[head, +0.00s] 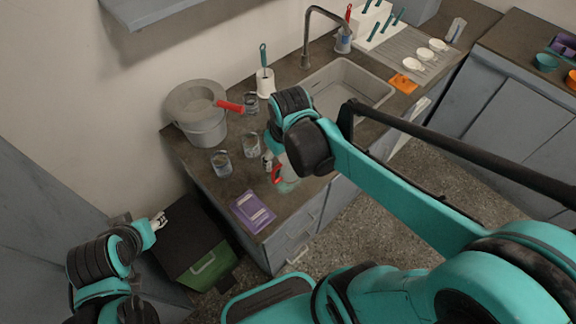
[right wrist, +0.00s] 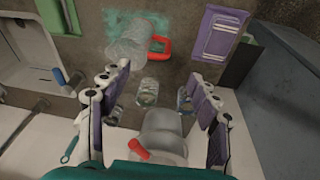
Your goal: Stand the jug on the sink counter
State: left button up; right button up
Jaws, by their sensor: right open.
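The clear jug (right wrist: 128,42) with a red handle (right wrist: 160,45) is on the dark counter in the right wrist view, over a teal-tinted patch. The sink counter (head: 195,165) runs along the wall.
The sink basin (head: 350,85) is to the right. A dark bin (head: 190,245) is below left.

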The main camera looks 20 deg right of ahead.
jog(key=s+r+m+t, duration=0.2)
jog(key=s+r+t, duration=0.1)
jog(key=s, duration=0.3)
jog(key=shift+s+m+t, duration=0.2)
jog(key=shift+m+t, duration=0.2)
jog(key=shift+t, duration=0.4)
jog(key=shift+f+b, duration=0.4)
